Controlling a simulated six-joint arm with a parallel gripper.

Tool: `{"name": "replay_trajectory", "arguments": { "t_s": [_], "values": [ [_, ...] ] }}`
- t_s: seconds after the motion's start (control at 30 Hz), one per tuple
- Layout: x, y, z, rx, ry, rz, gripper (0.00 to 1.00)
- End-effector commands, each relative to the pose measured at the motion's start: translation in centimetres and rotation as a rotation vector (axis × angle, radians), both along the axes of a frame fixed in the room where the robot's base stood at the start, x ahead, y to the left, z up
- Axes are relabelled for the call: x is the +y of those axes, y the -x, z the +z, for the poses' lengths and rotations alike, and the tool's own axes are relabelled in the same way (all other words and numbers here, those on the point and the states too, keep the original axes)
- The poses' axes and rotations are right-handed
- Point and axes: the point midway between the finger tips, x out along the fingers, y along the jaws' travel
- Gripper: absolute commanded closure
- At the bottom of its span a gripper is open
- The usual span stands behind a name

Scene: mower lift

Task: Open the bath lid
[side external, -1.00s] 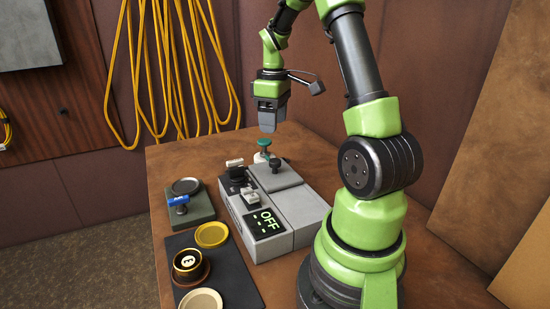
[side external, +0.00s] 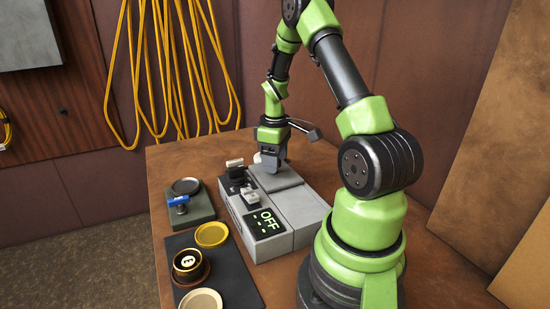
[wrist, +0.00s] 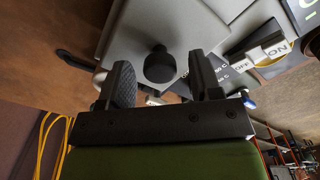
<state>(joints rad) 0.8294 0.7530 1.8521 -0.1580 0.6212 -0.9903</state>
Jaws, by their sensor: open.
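The bath lid (side external: 290,178) is a flat grey plate lying shut on the grey bath unit (side external: 298,208). Its round black knob (wrist: 159,66) shows in the wrist view, on the lid (wrist: 150,25). My gripper (side external: 270,164) is low over the far part of the lid and hides the knob in the side view. In the wrist view my gripper (wrist: 160,76) is open, with one finger on either side of the knob. A gap shows between the knob and each finger, so it is not gripped.
A rocker switch (wrist: 262,50) marked ON and OFF lies right of the knob in the wrist view. A blue-handled tool (side external: 178,201) and a dark mat (side external: 238,285) with round pieces are at left. Yellow cables hang behind.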

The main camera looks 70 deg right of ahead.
Motion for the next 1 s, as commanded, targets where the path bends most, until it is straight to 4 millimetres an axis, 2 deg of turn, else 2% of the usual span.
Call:
{"name": "replay_trajectory", "arguments": {
  "t_s": [0.07, 0.3, 0.33, 0.57, 1.0],
  "values": [
    [0.0, 0.0, 0.0, 0.0, 0.0, 0.0, 0.42],
    [0.0, 0.0, 0.0, 0.0, 0.0, 0.0, 0.97],
    [0.0, 0.0, 0.0, 0.0, 0.0, 0.0, 1.0],
    [0.7, 0.7, 0.1, 0.001, -0.001, 0.0, 1.0],
    [6.4, 6.4, 0.1, 0.003, -0.002, -0.002, 1.0]
  ]
}}
